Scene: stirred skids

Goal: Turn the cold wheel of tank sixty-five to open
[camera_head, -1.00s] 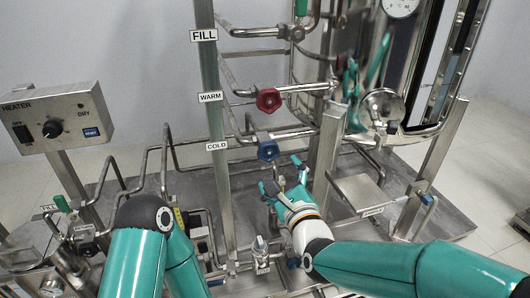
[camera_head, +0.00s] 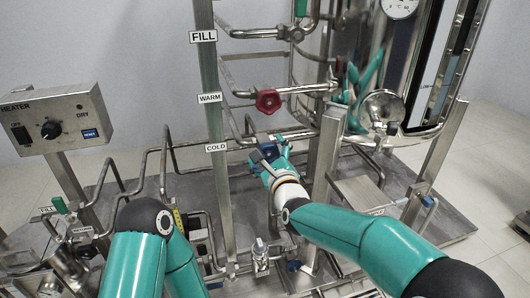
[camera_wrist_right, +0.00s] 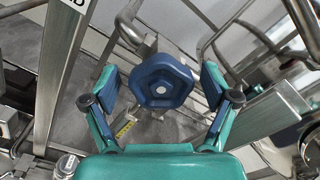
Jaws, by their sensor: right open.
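The blue wheel (camera_wrist_right: 162,82) on the pipe beside the COLD label (camera_head: 216,147) shows whole in the right wrist view. It sits between the two spread fingers of my right gripper (camera_wrist_right: 160,105), with a gap on each side, and appears untouched. In the head view my right gripper (camera_head: 268,155) is at the cold pipe and hides most of the wheel. My left arm comes up from the bottom of the head view; its gripper cannot be made out.
A red wheel (camera_head: 268,100) sits on the WARM pipe just above. A steel post (camera_head: 327,150) stands close to the right of my right gripper, and the labelled post (camera_head: 212,110) to its left. A heater box (camera_head: 55,118) is at the left, the shiny tank (camera_head: 400,60) at the right.

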